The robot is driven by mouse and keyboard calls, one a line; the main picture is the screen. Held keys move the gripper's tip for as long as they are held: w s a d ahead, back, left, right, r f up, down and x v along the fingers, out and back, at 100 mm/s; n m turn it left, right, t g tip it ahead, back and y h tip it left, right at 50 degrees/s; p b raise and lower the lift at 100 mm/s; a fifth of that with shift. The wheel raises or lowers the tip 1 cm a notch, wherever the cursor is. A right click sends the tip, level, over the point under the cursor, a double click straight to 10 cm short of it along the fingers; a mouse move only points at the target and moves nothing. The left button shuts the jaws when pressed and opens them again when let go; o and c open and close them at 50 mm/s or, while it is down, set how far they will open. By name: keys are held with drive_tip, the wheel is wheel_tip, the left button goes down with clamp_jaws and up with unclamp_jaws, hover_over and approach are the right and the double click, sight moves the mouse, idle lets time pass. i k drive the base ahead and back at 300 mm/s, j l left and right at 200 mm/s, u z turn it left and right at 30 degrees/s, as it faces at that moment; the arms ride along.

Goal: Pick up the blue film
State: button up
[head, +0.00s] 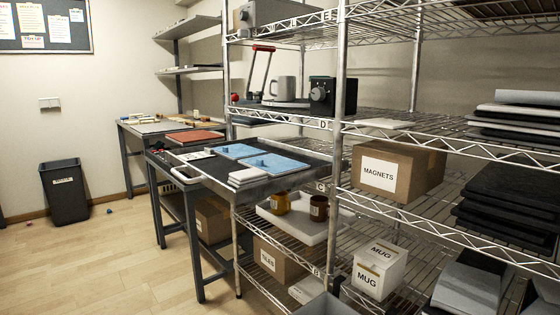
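The left blue piece (234,151) lies slightly farther back, and the right blue piece (284,165) lies nearer the wire rack. Each seems to have a small raised bit on it. I cannot tell which of them is the blue film. My gripper is not in view.
A folded white cloth (249,176) lies in front of the blue pieces, and a reddish-brown sheet (194,137) lies behind them. The wire rack post (341,100) stands to the right. The wooden floor (110,250) at left is mostly clear.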

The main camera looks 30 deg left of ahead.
sight(273, 163)
drive_tip(key=u, duration=1.4)
